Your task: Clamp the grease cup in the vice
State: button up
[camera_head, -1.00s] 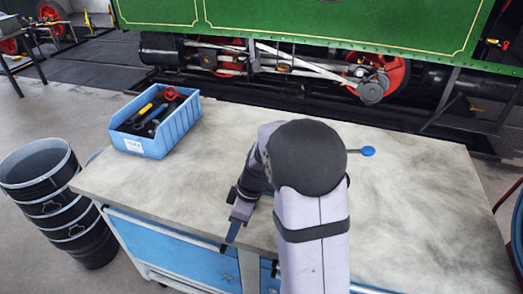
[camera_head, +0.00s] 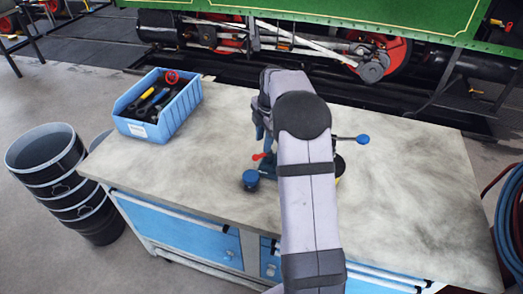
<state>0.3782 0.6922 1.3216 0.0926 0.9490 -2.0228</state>
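A dark blue device with a round blue part at its left front (camera_head: 251,180), probably the vice, stands on the bench and is largely hidden behind my arm. A red-tipped lever (camera_head: 259,156) sticks out at its left. A metal rod with a blue ball end (camera_head: 363,139) juts out to the right of my arm. A dark, partly yellow object (camera_head: 339,165) peeks out beside the arm; I cannot tell what it is. My gripper (camera_head: 261,131) points down just above and behind the device, mostly hidden by my arm; its opening does not show. I cannot make out the grease cup.
A blue bin (camera_head: 128,127) with hand tools and a red handwheel stands at the bench's back left. Stacked black buckets (camera_head: 62,190) stand on the floor at left. The worktop (camera_head: 410,195) is clear at right and left front. A green steam tram (camera_head: 400,15) is behind.

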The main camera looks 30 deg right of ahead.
aim_at(261, 155)
jog(key=shift+w+a+f+p, duration=0.1)
jog(key=shift+w+f+p, duration=0.25)
jog(key=shift+f, duration=0.75)
jog(key=shift+w+d+f+p, duration=0.1)
jog(key=shift+f+p, duration=0.35)
jog(key=shift+f, duration=0.7)
jog(key=shift+w+a+f+p, duration=0.1)
jog(key=shift+w+f+p, duration=0.25)
jog(key=shift+f, duration=0.75)
jog(key=shift+s, duration=0.1)
grip_shut()
